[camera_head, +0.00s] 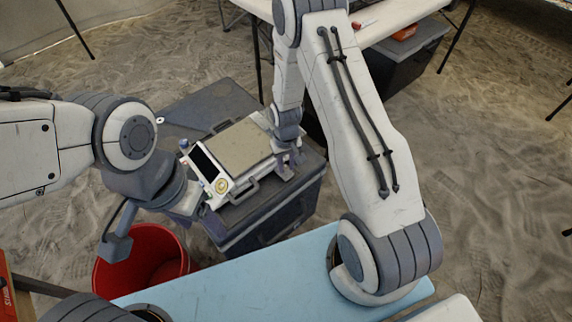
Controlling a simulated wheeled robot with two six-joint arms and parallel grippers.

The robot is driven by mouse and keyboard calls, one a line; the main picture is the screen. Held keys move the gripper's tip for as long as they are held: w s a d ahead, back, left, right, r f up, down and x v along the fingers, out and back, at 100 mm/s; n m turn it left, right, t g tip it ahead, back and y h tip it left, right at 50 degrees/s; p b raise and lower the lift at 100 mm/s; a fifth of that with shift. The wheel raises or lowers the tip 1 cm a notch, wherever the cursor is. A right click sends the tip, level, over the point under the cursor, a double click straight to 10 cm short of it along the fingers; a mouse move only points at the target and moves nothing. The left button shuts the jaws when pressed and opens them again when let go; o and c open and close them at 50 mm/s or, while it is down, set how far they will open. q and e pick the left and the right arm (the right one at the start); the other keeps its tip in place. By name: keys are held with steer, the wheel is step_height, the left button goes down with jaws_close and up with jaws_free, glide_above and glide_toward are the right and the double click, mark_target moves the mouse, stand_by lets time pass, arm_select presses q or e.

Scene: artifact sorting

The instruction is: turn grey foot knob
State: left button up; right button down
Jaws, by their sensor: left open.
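A scale with a beige pan (243,146), a white body and a dark display (207,161) sits on a dark case (262,212). I cannot make out the grey foot knob; the scale's lower corners are partly covered by my grippers. My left gripper (203,200) is open at the scale's near left corner, beside the display panel; I cannot tell whether it touches. My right gripper (288,164) points down at the scale's right side, close to its edge. Its fingers are too small to tell whether they hold anything.
A red bucket (141,262) stands on the sandy floor below my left gripper. A light blue table surface (250,284) lies in front. A white table (395,14) and another dark case (408,62) stand behind at the right. A small blue-topped part (184,145) is at the scale's left corner.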

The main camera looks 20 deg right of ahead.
steer(key=shift+r+m, duration=0.1)
steer(key=shift+m, duration=0.3)
steer(key=m+p, duration=0.1)
steer(key=m, duration=0.1)
steer(key=shift+m+p, duration=0.3)
steer(key=shift+p, duration=0.1)
steer(key=m+p, duration=0.1)
steer(key=m, duration=0.2)
steer(key=shift+a+m, duration=0.1)
steer(key=shift+m, duration=0.3)
steer(key=m+p, duration=0.1)
steer(key=m, duration=0.3)
steer(key=shift+p, duration=0.35)
steer(key=shift+m+p, duration=0.35)
steer(key=shift+m, duration=1.35)
steer(key=shift+w, duration=0.1)
steer(key=c, duration=0.6)
jaws_free()
steer(key=shift+c, duration=0.2)
